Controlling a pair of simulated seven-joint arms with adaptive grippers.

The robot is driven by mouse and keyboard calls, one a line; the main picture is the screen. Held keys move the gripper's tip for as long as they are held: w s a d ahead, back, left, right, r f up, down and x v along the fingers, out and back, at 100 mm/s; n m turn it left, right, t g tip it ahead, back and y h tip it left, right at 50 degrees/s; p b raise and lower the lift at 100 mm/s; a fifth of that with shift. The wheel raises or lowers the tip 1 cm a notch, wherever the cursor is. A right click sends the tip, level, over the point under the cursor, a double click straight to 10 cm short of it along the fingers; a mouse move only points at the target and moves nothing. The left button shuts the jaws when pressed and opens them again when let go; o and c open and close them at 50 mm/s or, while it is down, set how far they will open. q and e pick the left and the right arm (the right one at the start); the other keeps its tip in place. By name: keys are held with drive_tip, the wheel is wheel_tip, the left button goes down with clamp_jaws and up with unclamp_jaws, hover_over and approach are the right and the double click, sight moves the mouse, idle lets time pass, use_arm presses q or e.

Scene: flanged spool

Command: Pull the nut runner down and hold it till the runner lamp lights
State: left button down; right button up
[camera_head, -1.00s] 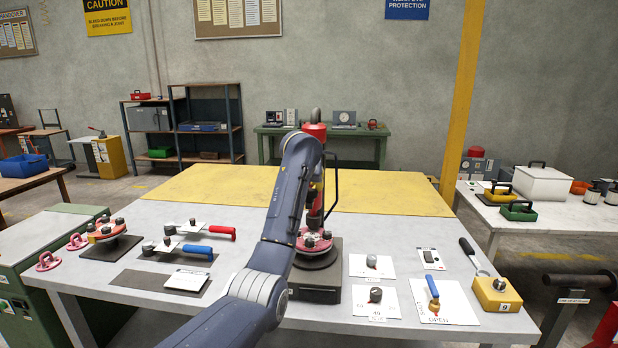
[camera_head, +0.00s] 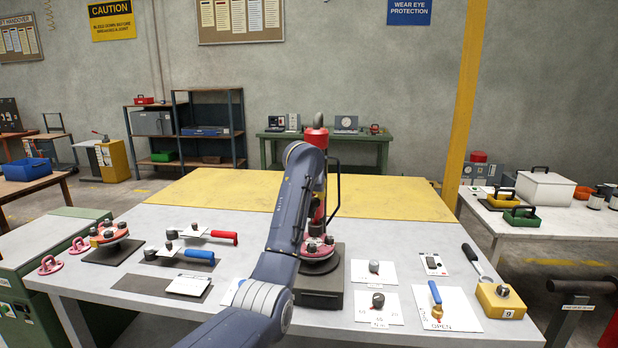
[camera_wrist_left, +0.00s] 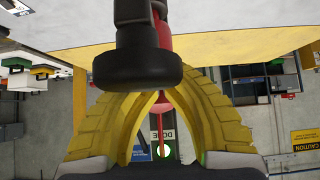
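The nut runner (camera_head: 315,138) stands upright at mid-table, red with a dark top and a black side handle (camera_head: 337,180). My left arm hides much of it. Below it the red flanged spool (camera_head: 320,248) sits on a dark block. In the upside-down left wrist view, a black rounded part (camera_wrist_left: 135,68) fills the upper middle, with red behind it. The yellow fingers of my left gripper (camera_wrist_left: 152,95) arch inward close to that part. It covers their tips, so the grip is unclear. My right gripper is out of view.
Red-handled (camera_head: 224,237) and blue-handled (camera_head: 199,255) tools lie left of my arm. A second flange (camera_head: 108,233) is further left. Dials, a blue lever (camera_head: 435,291) and a yellow box (camera_head: 499,299) are on the right. The yellow mat (camera_head: 390,195) behind is clear.

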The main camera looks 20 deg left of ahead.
use_arm(q)
wheel_tip(320, 180, up, 4)
drive_tip(key=shift+s+d+f, duration=0.1)
drive_tip(key=shift+s, duration=0.05)
drive_tip(key=v, duration=0.8)
drive_tip(key=shift+s, duration=0.15)
drive_tip(key=shift+s+r, duration=0.5)
drive_tip(key=shift+s, duration=0.05)
drive_tip(key=shift+w, duration=0.15)
